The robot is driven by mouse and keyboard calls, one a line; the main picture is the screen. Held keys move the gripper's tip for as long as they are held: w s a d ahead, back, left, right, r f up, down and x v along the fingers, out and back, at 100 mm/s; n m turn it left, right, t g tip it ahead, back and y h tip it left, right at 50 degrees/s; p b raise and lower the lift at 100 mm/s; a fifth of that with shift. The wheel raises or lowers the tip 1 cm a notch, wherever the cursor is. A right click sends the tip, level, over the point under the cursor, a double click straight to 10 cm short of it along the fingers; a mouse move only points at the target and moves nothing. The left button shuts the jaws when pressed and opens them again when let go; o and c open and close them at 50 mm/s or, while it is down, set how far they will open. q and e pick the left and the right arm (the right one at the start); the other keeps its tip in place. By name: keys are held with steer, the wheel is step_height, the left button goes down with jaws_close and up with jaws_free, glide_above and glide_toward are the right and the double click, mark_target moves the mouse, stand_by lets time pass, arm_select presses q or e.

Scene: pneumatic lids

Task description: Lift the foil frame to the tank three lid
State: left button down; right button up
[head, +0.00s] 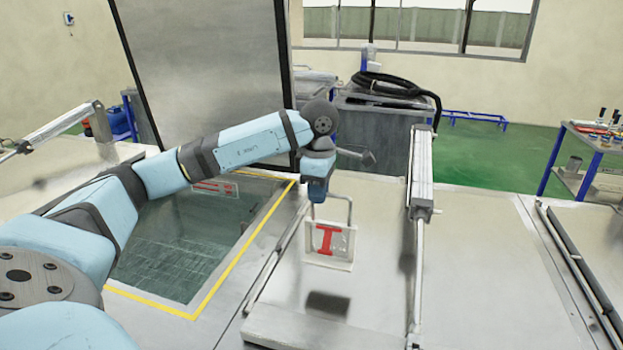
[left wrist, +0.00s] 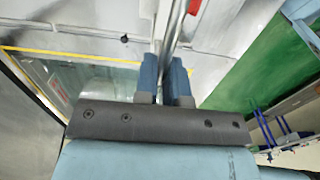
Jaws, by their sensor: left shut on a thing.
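The foil frame (head: 328,244) is a small white square plate with a red mark and a thin metal handle. My left gripper (head: 318,192) is shut on the handle, and the frame hangs upright below it. A dark shadow on the flat grey lid (head: 375,300) shows the frame is above it, apart from it. In the left wrist view, my left gripper (left wrist: 166,82) has blue fingers closed around the metal handle (left wrist: 176,35). I cannot read a tank number on the lid. My right gripper is not in view.
An open tank with a yellow rim (head: 205,303) lies left of the lid, its lid panel (head: 200,70) standing up behind. A blue-legged bench (head: 590,150) and a coiled black hose (head: 395,85) are farther back.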

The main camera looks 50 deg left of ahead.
mark_target(318, 221)
arm_select(q)
steer(key=shift+s+a+f, duration=0.1)
steer(key=shift+a+f, duration=0.25)
steer(key=shift+f, duration=0.5)
steer(key=shift+d+f+b, duration=0.35)
steer(key=shift+d+b, duration=0.1)
steer(key=shift+f, duration=0.35)
steer(key=shift+a+f+b, duration=0.2)
steer(key=shift+f+b, duration=0.35)
steer(key=shift+f, duration=0.15)
steer(key=shift+d+f+b, duration=0.1)
steer(key=shift+f+b, duration=0.6)
steer(key=shift+f, duration=0.25)
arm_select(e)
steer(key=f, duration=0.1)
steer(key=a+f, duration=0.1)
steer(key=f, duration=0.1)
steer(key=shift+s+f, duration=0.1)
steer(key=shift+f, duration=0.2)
